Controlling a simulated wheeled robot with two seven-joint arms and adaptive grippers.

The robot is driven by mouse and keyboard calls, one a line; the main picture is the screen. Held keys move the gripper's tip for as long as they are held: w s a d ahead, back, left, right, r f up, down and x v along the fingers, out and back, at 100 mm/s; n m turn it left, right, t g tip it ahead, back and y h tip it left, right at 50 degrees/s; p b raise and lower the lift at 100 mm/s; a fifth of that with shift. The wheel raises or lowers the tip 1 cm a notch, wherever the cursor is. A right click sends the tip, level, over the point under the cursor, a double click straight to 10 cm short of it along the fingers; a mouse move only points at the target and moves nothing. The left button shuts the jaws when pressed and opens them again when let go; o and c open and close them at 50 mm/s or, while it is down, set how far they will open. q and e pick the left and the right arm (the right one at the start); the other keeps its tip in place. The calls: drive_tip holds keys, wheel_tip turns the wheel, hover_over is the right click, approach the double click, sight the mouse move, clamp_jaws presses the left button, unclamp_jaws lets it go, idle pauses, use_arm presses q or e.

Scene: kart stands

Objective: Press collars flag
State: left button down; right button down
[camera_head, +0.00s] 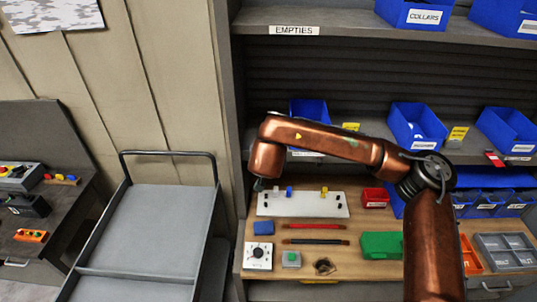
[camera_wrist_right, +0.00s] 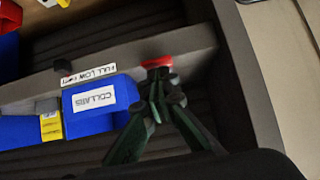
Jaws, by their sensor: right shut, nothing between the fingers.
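My right arm (camera_head: 322,140) reaches across the shelf unit from the right. My right gripper (camera_wrist_right: 160,85) is shut and empty, its dark green fingers together. Its tips are at a red flag piece (camera_wrist_right: 157,61) on the shelf edge; whether they touch I cannot tell. A strip reading FULL LOW (camera_wrist_right: 90,73) lies beside the flag. A blue bin labelled COLLARS (camera_wrist_right: 95,98) is next to them. In the head view a blue bin (camera_head: 308,109) stands behind my arm, its front partly hidden. The flag cannot be made out there. My left gripper is out of view.
More blue bins (camera_head: 416,127) and yellow cards (camera_head: 457,134) line the middle shelf. Another COLLARS bin (camera_head: 417,17) is on the EMPTIES shelf (camera_head: 345,30). Below is a bench with a white pegged board (camera_head: 303,211) and a green box (camera_head: 381,245). A grey cart (camera_head: 150,226) stands left.

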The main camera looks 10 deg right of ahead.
drive_tip(key=shift+w+d+r, duration=0.1)
drive_tip(key=shift+w, duration=0.6)
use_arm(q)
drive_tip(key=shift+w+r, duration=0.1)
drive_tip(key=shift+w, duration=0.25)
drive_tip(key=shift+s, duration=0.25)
